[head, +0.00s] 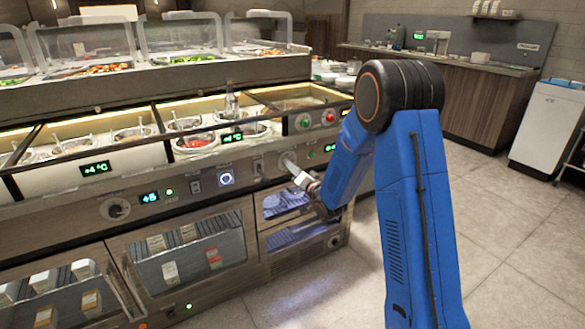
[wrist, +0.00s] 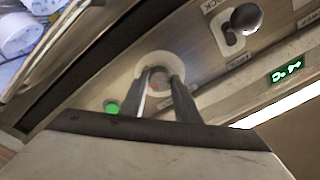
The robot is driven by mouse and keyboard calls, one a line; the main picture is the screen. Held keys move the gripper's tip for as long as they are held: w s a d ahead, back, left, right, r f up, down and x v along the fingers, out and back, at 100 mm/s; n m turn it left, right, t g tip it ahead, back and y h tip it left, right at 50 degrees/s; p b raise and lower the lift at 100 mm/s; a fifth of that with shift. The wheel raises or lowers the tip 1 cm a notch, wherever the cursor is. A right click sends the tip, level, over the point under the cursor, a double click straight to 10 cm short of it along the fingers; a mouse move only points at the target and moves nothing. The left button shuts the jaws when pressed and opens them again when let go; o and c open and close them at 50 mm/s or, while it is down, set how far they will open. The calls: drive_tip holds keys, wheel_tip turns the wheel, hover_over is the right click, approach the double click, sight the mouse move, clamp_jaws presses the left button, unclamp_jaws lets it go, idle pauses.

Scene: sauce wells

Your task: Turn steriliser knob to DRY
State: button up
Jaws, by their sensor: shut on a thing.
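The steriliser knob (wrist: 158,77) shows in the wrist view as a pale round dial face with a small red mark, set in the metal panel. The two dark fingers of my gripper (wrist: 160,88) are shut on it from either side and cover part of it. In the head view my gripper (head: 294,168) reaches the counter's front panel above the lit glass-fronted cabinet (head: 288,203). The fingers hide most of the knob there. I cannot read the DRY label or tell the knob's setting.
A black latch knob (wrist: 246,18) and a green display (wrist: 286,70) are near the gripper in the wrist view, with a green lamp (wrist: 112,107) on the other side. Green and red buttons (head: 304,121) are above it in the head view. The floor (head: 500,235) at right is clear.

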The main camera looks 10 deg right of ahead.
drive_tip(key=o, duration=1)
drive_tip(key=shift+o, duration=0.2)
drive_tip(key=shift+s, duration=0.1)
drive_tip(key=v, duration=1.2)
